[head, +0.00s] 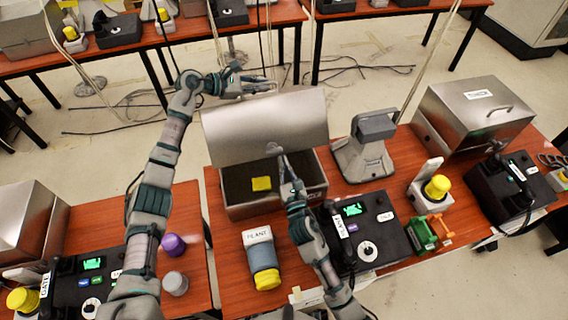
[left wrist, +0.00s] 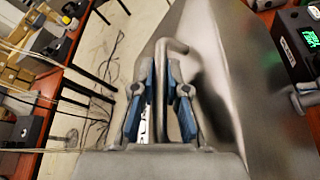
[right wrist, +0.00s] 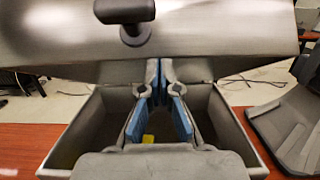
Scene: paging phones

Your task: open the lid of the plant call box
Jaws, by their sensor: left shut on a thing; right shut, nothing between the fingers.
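The metal call box (head: 285,205) stands in the middle of the table with its lid (head: 265,120) raised, so its dark inside shows. A small yellow piece (head: 261,184) lies inside; it also shows in the right wrist view (right wrist: 148,138). My left gripper (head: 248,86) is at the lid's upper edge. In the left wrist view its fingers are closed around the lid's bar handle (left wrist: 174,48). My right gripper (head: 276,153) is over the box opening, close to the lid's inner face. In the right wrist view its fingers (right wrist: 160,85) hold nothing.
A grey stand (head: 362,150) is right of the lid, and another metal box (head: 475,115) stands closed at the right.

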